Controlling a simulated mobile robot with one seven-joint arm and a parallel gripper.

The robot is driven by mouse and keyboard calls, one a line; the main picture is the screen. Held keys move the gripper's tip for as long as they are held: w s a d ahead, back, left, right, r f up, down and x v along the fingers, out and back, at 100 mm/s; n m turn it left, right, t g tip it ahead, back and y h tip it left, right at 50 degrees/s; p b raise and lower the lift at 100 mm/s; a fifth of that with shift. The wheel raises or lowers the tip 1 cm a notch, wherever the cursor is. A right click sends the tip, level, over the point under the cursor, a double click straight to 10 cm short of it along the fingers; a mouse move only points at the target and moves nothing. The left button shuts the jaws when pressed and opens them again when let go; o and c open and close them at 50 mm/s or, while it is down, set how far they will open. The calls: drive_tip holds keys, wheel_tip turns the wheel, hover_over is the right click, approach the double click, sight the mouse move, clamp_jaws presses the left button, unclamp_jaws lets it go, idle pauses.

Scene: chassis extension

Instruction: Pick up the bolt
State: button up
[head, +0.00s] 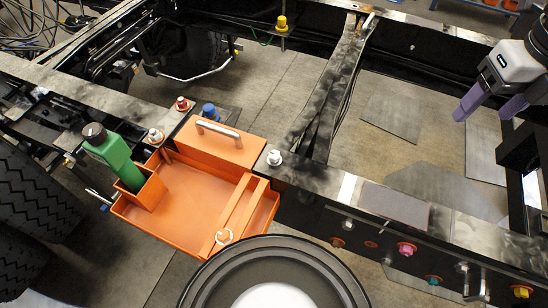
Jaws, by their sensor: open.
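Several bolts show, and I cannot tell which one the task names. A silver bolt (274,157) stands upright on the frame rail, right of the orange tray. Another silver bolt (155,136) and a red-topped bolt (182,103) stand on the rail behind the tray. A blue bolt (209,111) is beside them. A yellow bolt (281,23) sits on the far rail. Pink (406,248), teal (433,280) and yellow-orange (521,291) bolt heads are on the near rail's side. My gripper (482,112) has purple fingers, open and empty, at the upper right, apart from all bolts.
The orange tray (190,205) hangs on the rail, with a handled orange box (218,145) and a green bottle (115,160). A black-rimmed round thing (275,260) is at bottom centre. A crossbeam (335,85) spans the rails. Tyres (35,195) stand at left.

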drive_tip(key=shift+w+a+f, duration=0.1)
drive_tip(key=shift+w+a, duration=0.05)
drive_tip(key=shift+c, duration=1.1)
drive_tip(key=w+a+f+n+b, duration=0.1)
drive_tip(key=w+a+n, duration=0.1)
drive_tip(key=a+n, duration=0.1)
drive_tip(key=w+a+f+n+b, duration=0.1)
drive_tip(key=w+a+n+b, duration=0.1)
drive_tip(key=a, duration=0.3)
drive_tip(key=w+a+f+n+y+b, duration=0.1)
drive_tip(key=w+a+n+b, duration=0.1)
drive_tip(key=a+n, duration=0.2)
drive_tip(key=shift+w+a+f+g, duration=0.2)
drive_tip(key=shift+w+a+g, duration=0.1)
drive_tip(key=shift+a, duration=0.15)
drive_tip(key=c, duration=0.4)
drive_tip(key=n+g+b, duration=0.1)
drive_tip(key=n+b, duration=0.4)
drive_tip(key=n, duration=0.8)
hover_over(275, 154)
wheel_tip(275, 154, down, 11)
drive_tip(key=shift+w+r, duration=0.1)
drive_tip(key=shift+c, duration=0.2)
drive_tip(key=shift+m, duration=0.3)
drive_tip(key=shift+f+p, duration=0.95)
drive_tip(key=shift+f, duration=1.8)
